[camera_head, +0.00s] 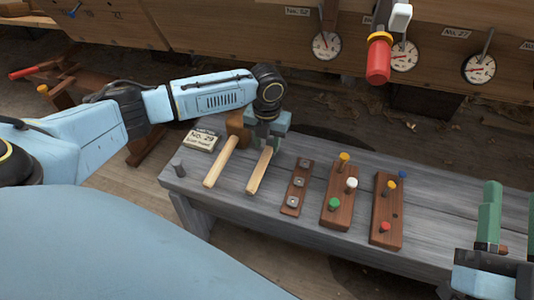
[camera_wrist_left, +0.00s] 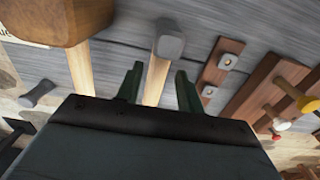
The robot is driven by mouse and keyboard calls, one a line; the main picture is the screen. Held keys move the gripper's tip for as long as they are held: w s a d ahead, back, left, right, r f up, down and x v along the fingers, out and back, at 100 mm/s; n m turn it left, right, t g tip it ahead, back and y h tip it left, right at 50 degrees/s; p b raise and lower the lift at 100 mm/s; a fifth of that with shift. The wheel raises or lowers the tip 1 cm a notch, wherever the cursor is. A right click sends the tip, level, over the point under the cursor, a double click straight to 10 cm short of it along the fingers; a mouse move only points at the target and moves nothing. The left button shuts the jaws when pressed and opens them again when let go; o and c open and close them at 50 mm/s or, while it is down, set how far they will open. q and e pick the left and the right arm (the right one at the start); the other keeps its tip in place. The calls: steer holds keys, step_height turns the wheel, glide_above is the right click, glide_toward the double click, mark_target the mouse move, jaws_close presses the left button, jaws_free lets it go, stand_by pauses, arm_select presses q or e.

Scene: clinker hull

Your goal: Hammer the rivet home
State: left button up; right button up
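My left gripper (camera_wrist_left: 160,88) is open, with its fingers on either side of a hammer's pale wooden handle (camera_wrist_left: 156,78); a gap shows at the right finger. The hammer's grey head (camera_wrist_left: 170,46) lies beyond the fingertips. In the head view the left gripper (camera_head: 266,138) is over this hammer (camera_head: 260,172) on the bench. A mallet with a brown wooden head (camera_head: 236,121) lies just left of it. My right gripper (camera_head: 509,212) is open at the lower right. Coloured rivet-like pegs stand in two wooden blocks (camera_head: 337,205) (camera_head: 387,222). I cannot tell which rivet is meant.
Behind is the planked hull (camera_head: 225,30) with dials (camera_head: 327,45) and a protruding red, yellow-banded piece (camera_head: 379,60).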

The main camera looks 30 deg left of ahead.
mark_target(267, 151)
arm_select(q)
steer(key=shift+f+b, duration=0.6)
steer(key=shift+f, duration=1.45)
arm_select(e)
steer(key=shift+s+d+r+t+y, duration=0.1)
steer(key=shift+s+r+t+y, duration=0.1)
steer(key=shift+s+r+t, duration=0.45)
steer(key=shift+s+r+t+y, duration=0.2)
steer(key=shift+s+r+t, duration=0.2)
steer(key=shift+r+t, duration=0.4)
arm_select(q)
steer(key=shift+c, duration=0.5)
jaws_close()
steer(key=shift+w+r, duration=0.1)
steer(key=shift+r+p, duration=0.55)
steer(key=shift+p, duration=0.35)
arm_select(e)
steer(key=shift+r, duration=0.95)
